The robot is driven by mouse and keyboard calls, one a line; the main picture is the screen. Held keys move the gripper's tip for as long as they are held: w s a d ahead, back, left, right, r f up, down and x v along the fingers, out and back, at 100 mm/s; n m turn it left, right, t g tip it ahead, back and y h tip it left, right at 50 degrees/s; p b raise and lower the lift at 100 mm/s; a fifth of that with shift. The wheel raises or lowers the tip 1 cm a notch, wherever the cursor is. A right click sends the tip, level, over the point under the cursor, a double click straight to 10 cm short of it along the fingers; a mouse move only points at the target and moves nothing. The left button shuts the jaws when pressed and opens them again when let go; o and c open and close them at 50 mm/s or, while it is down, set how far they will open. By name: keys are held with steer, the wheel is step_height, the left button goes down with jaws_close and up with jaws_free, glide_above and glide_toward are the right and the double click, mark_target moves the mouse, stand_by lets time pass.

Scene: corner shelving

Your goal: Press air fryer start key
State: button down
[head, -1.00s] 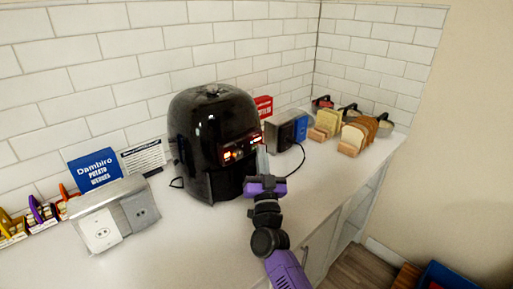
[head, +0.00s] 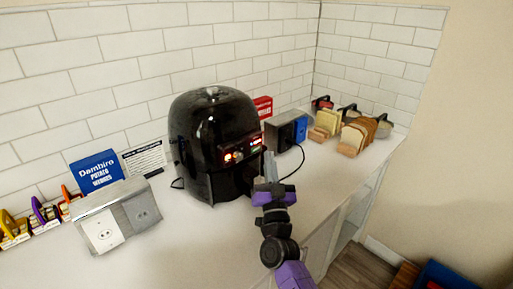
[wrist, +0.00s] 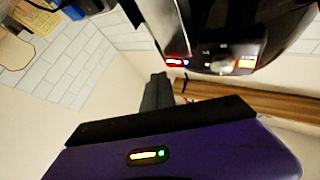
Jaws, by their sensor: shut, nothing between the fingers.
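The black air fryer (head: 205,145) stands on the counter against the tiled wall. Its front control panel (head: 240,152) faces right and has small lit red and orange spots. The panel also shows in the wrist view (wrist: 212,58), with a red and blue light at its left and an orange light at its right. Which spot is the start key is too small to tell. My gripper (head: 269,158) is shut and empty, just right of the panel, and looks apart from it. In the wrist view its dark fingers (wrist: 157,92) sit below and left of the panel.
Another toaster-like appliance (head: 280,134), a black cable (head: 298,165) and bread slices (head: 355,135) are to the right. The front counter is clear.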

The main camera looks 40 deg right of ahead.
steer(key=shift+s+p, duration=0.4)
steer(key=shift+s, duration=1.2)
